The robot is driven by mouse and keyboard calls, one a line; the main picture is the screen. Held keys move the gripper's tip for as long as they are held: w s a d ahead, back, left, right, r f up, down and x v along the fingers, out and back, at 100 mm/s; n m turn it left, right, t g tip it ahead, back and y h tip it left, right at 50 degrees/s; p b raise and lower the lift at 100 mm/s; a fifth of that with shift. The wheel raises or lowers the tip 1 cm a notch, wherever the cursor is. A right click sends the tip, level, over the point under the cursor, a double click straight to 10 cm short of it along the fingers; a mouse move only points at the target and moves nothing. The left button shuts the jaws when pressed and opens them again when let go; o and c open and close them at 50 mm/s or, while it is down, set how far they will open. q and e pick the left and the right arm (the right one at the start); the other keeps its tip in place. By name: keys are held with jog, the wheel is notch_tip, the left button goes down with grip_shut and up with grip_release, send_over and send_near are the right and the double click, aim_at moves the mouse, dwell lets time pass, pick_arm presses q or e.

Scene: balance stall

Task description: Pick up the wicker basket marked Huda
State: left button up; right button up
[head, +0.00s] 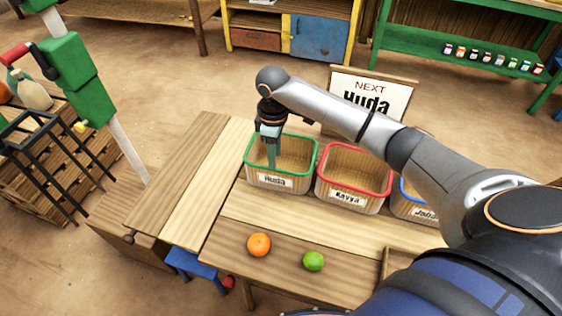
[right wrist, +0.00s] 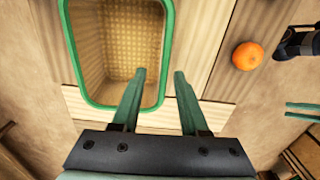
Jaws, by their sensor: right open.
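The wicker basket marked Huda (head: 276,181) has a green rim and a white name label. It stands on the wooden table, upright, at the left of a row of baskets. My right gripper (head: 271,158) points down at it, in front of its open top. In the right wrist view my right gripper (right wrist: 160,73) is open, and the basket's green rim (right wrist: 164,68) shows between its fingers. One finger is over the basket's inside, the other outside the rim. The basket looks empty. I cannot tell how far down the fingers reach. My left gripper is not in the head view.
The red-rimmed Kayya basket (head: 346,198) stands close on the right, then a blue-rimmed basket (head: 412,207), partly behind my arm. An orange (head: 259,245) and a green fruit (head: 313,261) lie in front on the table. A "NEXT Huda" sign (head: 362,98) stands behind.

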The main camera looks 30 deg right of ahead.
send_near(275, 188)
notch_tip(275, 188, down, 5)
jog(key=shift+w+d+f, duration=0.1)
jog(key=shift+d, duration=0.05)
dwell(0.4)
grip_shut()
dwell(1.2)
